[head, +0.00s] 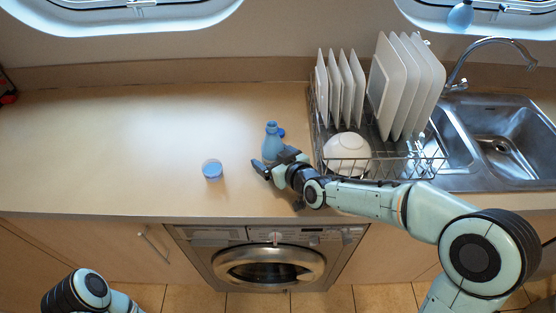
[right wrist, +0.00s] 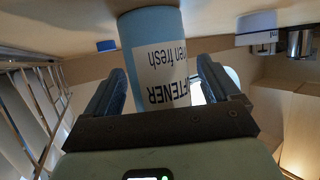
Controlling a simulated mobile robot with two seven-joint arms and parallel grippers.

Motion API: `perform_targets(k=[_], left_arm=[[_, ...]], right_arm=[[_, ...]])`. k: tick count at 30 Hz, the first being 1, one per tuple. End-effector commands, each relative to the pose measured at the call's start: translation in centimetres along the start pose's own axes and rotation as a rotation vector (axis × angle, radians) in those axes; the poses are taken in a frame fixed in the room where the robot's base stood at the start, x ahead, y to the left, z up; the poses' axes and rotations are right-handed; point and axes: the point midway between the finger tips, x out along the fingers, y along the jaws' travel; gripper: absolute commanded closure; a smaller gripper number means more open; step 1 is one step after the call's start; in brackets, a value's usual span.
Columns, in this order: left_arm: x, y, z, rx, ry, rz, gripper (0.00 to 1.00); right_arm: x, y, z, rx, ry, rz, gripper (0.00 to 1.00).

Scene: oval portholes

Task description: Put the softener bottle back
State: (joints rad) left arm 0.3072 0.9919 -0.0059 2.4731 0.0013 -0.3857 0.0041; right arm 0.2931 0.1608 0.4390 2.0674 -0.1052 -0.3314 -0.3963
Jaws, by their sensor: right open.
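The softener bottle (head: 272,141) is blue and stands upright on the counter, left of the dish rack. My right gripper (head: 276,163) is open at its near side. In the right wrist view the bottle (right wrist: 156,60), with a white label, shows between the two spread fingers (right wrist: 160,88). I cannot tell whether they touch it. A small blue cap (head: 281,132) lies just beside the bottle and also shows in the wrist view (right wrist: 107,45). The bottle's top looks uncapped. Only part of my left arm shows at the bottom left; its gripper is out of view.
A clear cup with blue contents (head: 212,170) stands to the left. The wire dish rack (head: 393,166) holds plates and a white bowl (head: 347,152). The sink (head: 505,145) is at the right. A washing machine (head: 267,262) is below. The counter's left (head: 100,140) is clear.

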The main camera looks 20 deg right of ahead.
Motion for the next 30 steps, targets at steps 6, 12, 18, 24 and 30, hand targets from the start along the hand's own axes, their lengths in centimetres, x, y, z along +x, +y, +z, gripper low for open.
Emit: perform_targets(k=[6, 12, 18, 24, 30], left_arm=[[0.0, 0.0, 0.0, 0.000, 0.000, 0.000, 0.57], [-0.6, 0.2, -0.1, 0.001, 0.002, 0.001, 0.57], [-2.1, 0.8, -0.3, 0.003, 0.008, 0.003, 0.57], [-2.6, 1.1, -0.3, 0.004, 0.011, 0.004, 0.57], [-2.6, 1.1, -0.3, 0.004, 0.010, 0.004, 0.57]], right_arm=[[-2.3, 0.2, -0.3, -0.003, 0.003, 0.004, 0.11], [-6.5, 0.1, -0.4, -0.007, 0.000, 0.005, 0.11], [-10.2, 0.0, -0.5, -0.005, 0.001, 0.001, 0.11], [-11.9, 0.0, -0.3, -0.001, 0.000, 0.000, 0.11], [-12.1, 0.0, -0.2, 0.000, -0.001, -0.001, 0.11]])
